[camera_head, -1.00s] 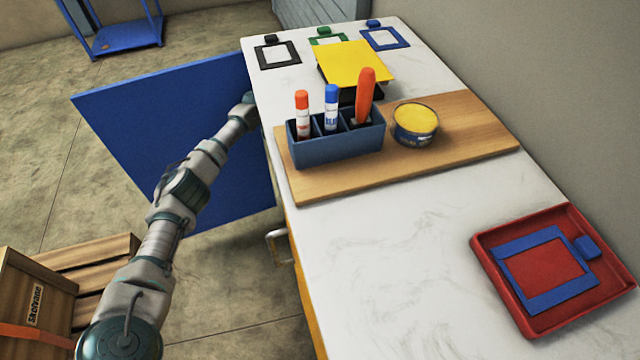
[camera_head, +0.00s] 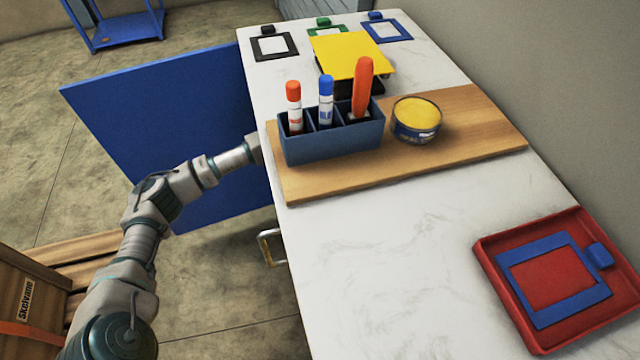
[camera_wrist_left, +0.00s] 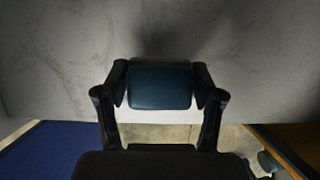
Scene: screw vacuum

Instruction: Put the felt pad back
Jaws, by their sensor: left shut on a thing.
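A dark teal block with rounded corners (camera_wrist_left: 160,87) shows in the left wrist view. It looks like a pad, and I take it to be the felt pad; its felt side is not clear. My left gripper (camera_wrist_left: 161,86) is shut on it, one finger at each side. In the head view my left arm runs to the counter's left edge, and its gripper is hidden there behind the counter edge. My right gripper is in neither view.
A blue door (camera_head: 170,130) stands open beside the white counter (camera_head: 400,240). On it are a wooden board (camera_head: 460,140) with a blue caddy (camera_head: 330,143) of markers, a yellow-topped tin (camera_head: 416,120) and a red tray (camera_head: 495,300). The counter's near middle is clear.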

